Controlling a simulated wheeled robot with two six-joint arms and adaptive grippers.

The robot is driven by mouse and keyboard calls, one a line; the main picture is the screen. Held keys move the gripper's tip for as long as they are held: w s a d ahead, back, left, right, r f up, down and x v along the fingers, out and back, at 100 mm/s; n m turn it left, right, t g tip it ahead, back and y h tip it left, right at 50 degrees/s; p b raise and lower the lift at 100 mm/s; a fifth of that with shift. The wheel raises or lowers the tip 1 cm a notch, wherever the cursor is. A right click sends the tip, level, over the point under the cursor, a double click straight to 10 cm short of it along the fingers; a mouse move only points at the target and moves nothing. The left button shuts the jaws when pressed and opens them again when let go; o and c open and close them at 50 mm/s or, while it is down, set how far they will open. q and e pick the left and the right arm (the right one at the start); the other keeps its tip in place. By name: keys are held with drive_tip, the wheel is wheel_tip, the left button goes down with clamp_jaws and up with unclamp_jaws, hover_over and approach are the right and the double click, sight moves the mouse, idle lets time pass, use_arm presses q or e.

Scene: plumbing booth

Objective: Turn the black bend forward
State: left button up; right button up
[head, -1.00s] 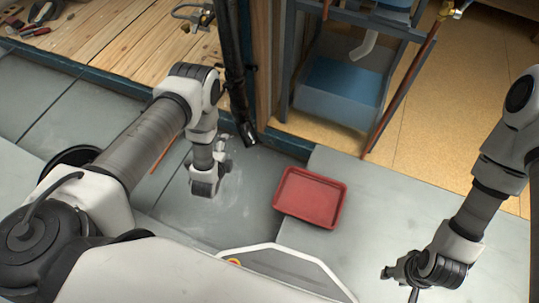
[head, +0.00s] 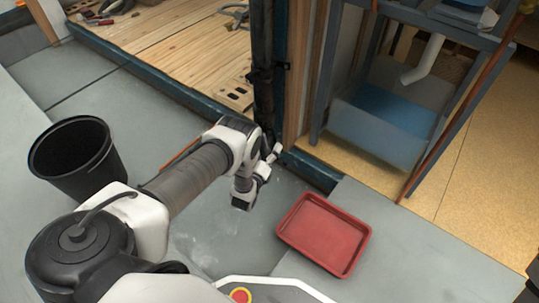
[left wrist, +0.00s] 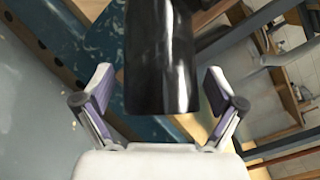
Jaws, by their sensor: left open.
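The black pipe (head: 263,70) runs down along the wooden post in the head view. Its lower end, the black bend, is largely hidden behind my left arm and gripper there. In the left wrist view the glossy black bend (left wrist: 162,60) fills the middle, its end pointing towards my palm. My left gripper (left wrist: 158,76) is open, with one finger on each side of the bend and gaps visible on both sides. My left gripper (head: 272,156) is also at the pipe's lower end in the head view. My right gripper is not in view.
A red tray (head: 324,235) lies on the grey floor right of my left arm. A black bucket (head: 76,160) stands at the left. A blue sill (head: 150,75) edges the wooden deck (head: 165,38). A blue-grey frame (head: 440,130) with a white pipe stands at the right.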

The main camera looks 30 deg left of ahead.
use_arm(q)
drive_tip(key=c, duration=1.6)
drive_tip(key=shift+c, duration=0.2)
